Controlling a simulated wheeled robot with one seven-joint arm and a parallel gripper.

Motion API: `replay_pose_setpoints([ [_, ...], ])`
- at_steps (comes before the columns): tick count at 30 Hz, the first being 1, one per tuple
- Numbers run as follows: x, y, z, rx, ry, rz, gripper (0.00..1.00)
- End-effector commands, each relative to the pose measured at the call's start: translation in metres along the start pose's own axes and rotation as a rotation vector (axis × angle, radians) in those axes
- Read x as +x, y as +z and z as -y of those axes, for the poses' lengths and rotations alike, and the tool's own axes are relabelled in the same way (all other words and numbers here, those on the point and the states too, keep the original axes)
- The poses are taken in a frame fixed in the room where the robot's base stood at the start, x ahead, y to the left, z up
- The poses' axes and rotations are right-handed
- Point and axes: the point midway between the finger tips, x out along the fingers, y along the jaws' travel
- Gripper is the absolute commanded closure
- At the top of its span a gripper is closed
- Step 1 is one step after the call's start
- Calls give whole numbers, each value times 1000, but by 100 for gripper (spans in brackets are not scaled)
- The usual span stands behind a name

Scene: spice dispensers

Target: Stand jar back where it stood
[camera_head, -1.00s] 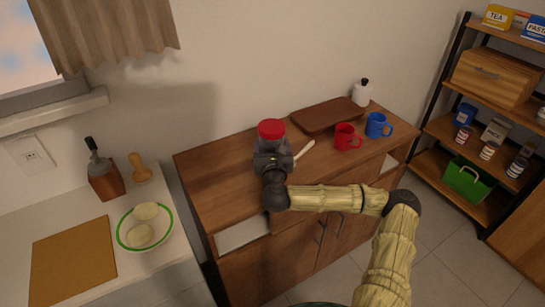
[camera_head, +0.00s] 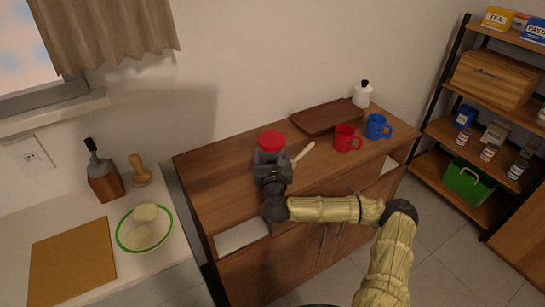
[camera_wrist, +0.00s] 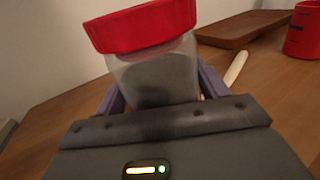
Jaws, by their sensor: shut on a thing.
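The jar has a red lid (camera_head: 271,141) and a clear body with dark grey contents; its body (camera_wrist: 160,72) fills the middle of the wrist view. My gripper (camera_head: 271,160) is shut on the jar's body, over the left part of the wooden sideboard (camera_head: 208,178). The jar looks roughly upright in the head view and a little tilted in the wrist view. Its lower part is hidden by my gripper, so I cannot tell whether its base touches the sideboard top.
A pale stick-like utensil (camera_head: 303,153) lies just right of the jar. A brown tray (camera_head: 328,117), red mug (camera_head: 346,138), blue mug (camera_head: 377,126) and white bottle (camera_head: 362,95) stand farther right. The sideboard's left end is clear.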

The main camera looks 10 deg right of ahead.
Motion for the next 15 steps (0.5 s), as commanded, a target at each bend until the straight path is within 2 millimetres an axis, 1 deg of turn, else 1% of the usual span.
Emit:
replay_pose_setpoints([
  [2,0,-2,0,1,0,3,68],
  [3,0,-2,0,0,0,0,22],
  [5,0,-2,0,0,0,-1,10],
  [6,0,-2,0,0,0,-1,6],
  [15,0,-1,0,0,0,0,6],
])
